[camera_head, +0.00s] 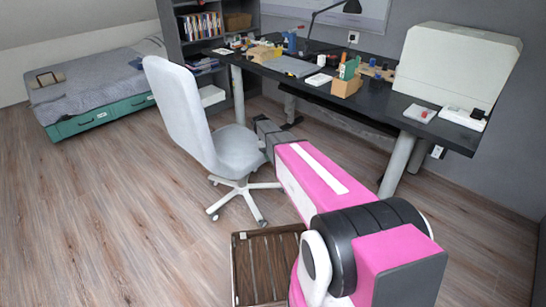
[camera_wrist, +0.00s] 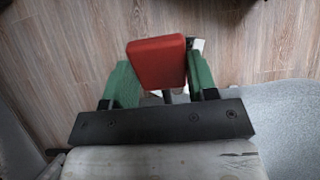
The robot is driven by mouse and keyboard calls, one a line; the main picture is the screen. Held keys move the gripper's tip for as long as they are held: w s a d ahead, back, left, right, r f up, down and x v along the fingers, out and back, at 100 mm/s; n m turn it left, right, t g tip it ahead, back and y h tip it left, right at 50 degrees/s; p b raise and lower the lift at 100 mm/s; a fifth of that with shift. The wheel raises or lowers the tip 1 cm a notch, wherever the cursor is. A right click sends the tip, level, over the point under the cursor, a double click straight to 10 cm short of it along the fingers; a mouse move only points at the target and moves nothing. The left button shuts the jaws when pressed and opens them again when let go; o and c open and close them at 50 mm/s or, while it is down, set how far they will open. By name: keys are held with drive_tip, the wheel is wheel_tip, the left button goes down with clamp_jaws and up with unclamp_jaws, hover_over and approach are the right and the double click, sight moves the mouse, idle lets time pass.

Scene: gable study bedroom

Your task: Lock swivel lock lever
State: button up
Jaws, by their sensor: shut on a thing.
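The swivel lock lever shows in the wrist view as a red, block-shaped handle (camera_wrist: 158,62). My gripper (camera_wrist: 160,72) has its two green fingers on either side of the red handle and is shut on it. A dark stem shows just below the handle. The light grey office chair (camera_head: 238,146) stands at the desk in the head view. My arm reaches to the right side of its seat. My fingers and the lever are hidden in the head view. The grey chair seat (camera_wrist: 280,115) also shows at the right of the wrist view.
A black desk (camera_head: 392,107) with many small items stands behind the chair, its pale leg (camera_head: 396,165) right of my arm. A wooden crate (camera_head: 240,268) is on the floor beside my arm. Open wood floor (camera_head: 110,215) lies left of the chair.

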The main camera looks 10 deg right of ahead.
drive_tip(key=o, duration=1.3)
drive_tip(key=shift+r, duration=0.1)
drive_tip(key=v, duration=1)
drive_tip(key=shift+w+a+r, duration=0.15)
drive_tip(key=shift+r, duration=0.2)
drive_tip(key=s+d+m+t+y, duration=0.1)
drive_tip(key=s+d+m+t, duration=0.1)
drive_tip(key=s, duration=1.2)
drive_tip(key=s+d+f+m+t+y, duration=0.1)
drive_tip(key=s+m, duration=0.4)
drive_tip(key=s, duration=0.9)
drive_tip(key=shift+s+d+t+y, duration=0.4)
drive_tip(key=shift+d+t+y, duration=0.4)
drive_tip(key=shift+d+t, duration=0.3)
